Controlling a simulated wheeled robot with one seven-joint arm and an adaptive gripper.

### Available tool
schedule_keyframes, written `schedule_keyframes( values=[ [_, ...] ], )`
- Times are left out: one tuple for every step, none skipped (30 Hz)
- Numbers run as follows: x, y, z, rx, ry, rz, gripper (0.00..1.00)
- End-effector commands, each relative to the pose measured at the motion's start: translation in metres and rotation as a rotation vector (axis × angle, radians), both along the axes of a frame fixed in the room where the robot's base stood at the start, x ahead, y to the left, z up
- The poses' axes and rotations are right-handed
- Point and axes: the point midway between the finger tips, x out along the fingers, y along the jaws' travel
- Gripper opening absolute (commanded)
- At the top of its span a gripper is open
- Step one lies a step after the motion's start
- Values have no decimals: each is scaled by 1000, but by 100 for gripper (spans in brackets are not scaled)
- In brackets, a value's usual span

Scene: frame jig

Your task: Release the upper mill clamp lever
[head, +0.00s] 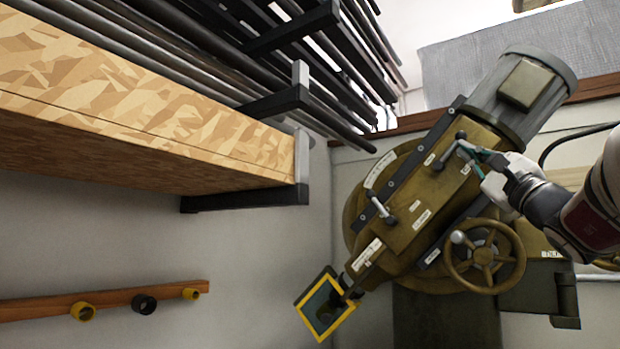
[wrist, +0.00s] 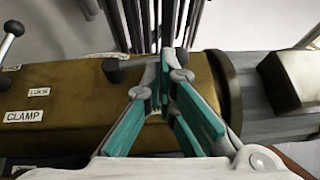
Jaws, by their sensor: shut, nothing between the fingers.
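The olive-brown mill head (head: 425,215) is tilted, with its grey motor at the upper right. The upper clamp lever (head: 449,155) is a short bright rod on a dark hub, on the mill's upper face. My gripper (head: 470,150) has its teal fingers right beside this lever; I cannot tell whether they touch it. In the wrist view my gripper (wrist: 170,70) is shut and empty over the mill body, and a dark hub (wrist: 118,62) shows just left of the fingertips. The lower lever (head: 379,208) is farther down the head; a ball-tipped lever (wrist: 12,35) shows at the wrist view's left edge.
A handwheel (head: 484,256) stands out below my gripper. A wooden shelf (head: 150,125) and racked dark bars (head: 290,45) are to the left. A yellow-framed guard (head: 326,304) hangs at the mill's lower end. White labels, including CLAMP (wrist: 24,117), mark the mill.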

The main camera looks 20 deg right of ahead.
Motion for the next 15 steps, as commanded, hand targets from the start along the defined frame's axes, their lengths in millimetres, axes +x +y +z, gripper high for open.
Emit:
schedule_keyframes(
  values=[
    [3,0,4,0,0,2,0],
    [5,0,5,0,0,2,0],
    [6,0,6,0,0,2,0],
    [8,0,7,0,1,1,0],
    [8,0,7,0,1,1,0],
    [9,0,8,0,1,1,0],
    [10,0,8,0,1,1,0],
    [10,0,8,0,1,1,0],
    [10,0,8,0,1,1,0],
    [10,0,8,0,1,1,0],
    [10,0,8,0,1,1,0],
    [10,0,8,0,1,1,0],
    [10,0,8,0,1,1,0],
    [10,0,8,0,1,1,0],
    [10,0,8,0,1,1,0]
  ],
)
